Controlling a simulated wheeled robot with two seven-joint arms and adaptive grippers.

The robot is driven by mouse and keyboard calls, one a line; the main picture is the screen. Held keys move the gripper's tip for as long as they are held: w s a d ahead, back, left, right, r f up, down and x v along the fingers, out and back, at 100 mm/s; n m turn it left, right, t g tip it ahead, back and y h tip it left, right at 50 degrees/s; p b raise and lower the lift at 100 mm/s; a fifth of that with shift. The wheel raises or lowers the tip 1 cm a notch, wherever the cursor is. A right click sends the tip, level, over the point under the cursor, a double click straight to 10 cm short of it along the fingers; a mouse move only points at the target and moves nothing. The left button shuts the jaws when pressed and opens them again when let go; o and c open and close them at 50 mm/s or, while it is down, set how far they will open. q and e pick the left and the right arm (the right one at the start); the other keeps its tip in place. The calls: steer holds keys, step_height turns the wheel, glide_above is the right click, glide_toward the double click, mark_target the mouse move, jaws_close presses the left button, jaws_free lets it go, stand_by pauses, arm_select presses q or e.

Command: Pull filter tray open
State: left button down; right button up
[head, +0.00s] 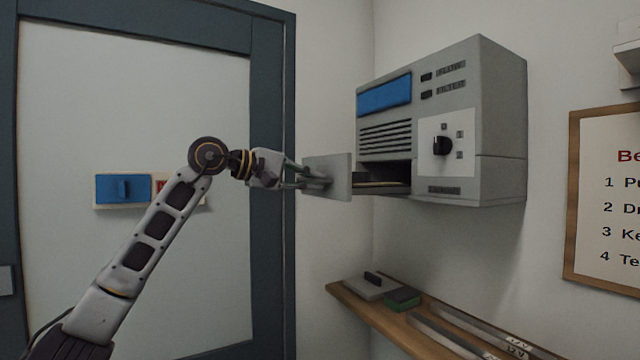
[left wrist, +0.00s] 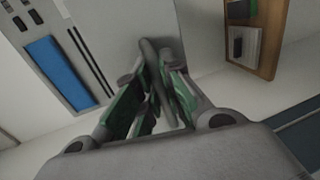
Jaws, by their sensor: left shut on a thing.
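The filter tray (head: 333,178) has a light grey front plate and stands pulled out from the slot at the lower left of the grey wall unit (head: 490,120). A thin tray body (head: 378,184) shows between the plate and the dark slot. My left gripper (head: 322,178) reaches in from the left and is shut on the tray's handle (left wrist: 150,60). In the left wrist view, the fingers (left wrist: 158,90) close around this grey bar, with the plate behind it. My right gripper is in neither view.
A wooden shelf (head: 400,330) below the unit holds a grey block (head: 370,288), a green-and-black block (head: 403,299) and long strips. A framed notice (head: 605,190) hangs at right. A dark-framed door (head: 272,200) stands at left, behind my arm.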

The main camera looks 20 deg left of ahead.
arm_select(q)
steer(key=shift+s+a, duration=0.6)
steer(key=shift+s, duration=0.05)
steer(key=shift+s+a+b, duration=0.2)
steer(key=shift+s+b, duration=0.1)
steer(key=shift+s, duration=0.05)
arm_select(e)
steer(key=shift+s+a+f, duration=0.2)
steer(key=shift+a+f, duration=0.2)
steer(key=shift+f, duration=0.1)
arm_select(q)
steer(key=c, duration=1.5)
jaws_free()
steer(key=v, duration=1.2)
steer(key=shift+f, duration=0.1)
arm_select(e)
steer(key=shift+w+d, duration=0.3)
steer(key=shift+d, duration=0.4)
